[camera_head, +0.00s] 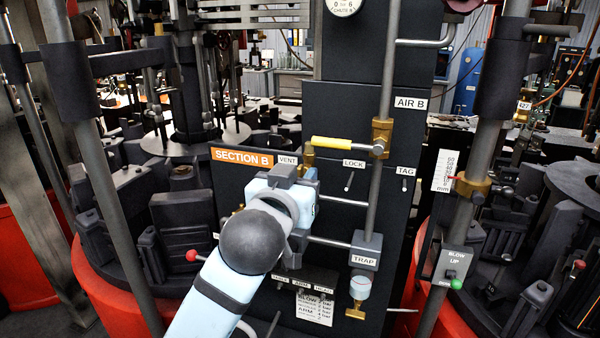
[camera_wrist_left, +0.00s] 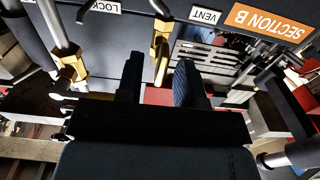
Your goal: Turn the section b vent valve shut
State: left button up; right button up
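The vent valve (camera_head: 308,157) is a small brass fitting beside the VENT label on the dark Section B panel. My left gripper (camera_head: 307,176) is just in front of and below it and hides its lower part. In the left wrist view, which is upside down, the brass-yellow valve part (camera_wrist_left: 160,55) hangs between the two dark fingers of my left gripper (camera_wrist_left: 157,75). The fingers are apart, with gaps visible beside the valve; I cannot tell whether either touches it. My right gripper is not in view.
A yellow lever (camera_head: 338,143) lies level on the brass AIR B valve (camera_head: 382,137), right of the vent valve. A vertical pipe (camera_head: 389,75), LOCK and TAG hooks and the TRAP block (camera_head: 366,249) are close by. Dark moulds stand on both sides.

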pick_arm(q)
jog(key=shift+w+d, duration=0.2)
jog(key=shift+w, duration=0.4)
grip_shut()
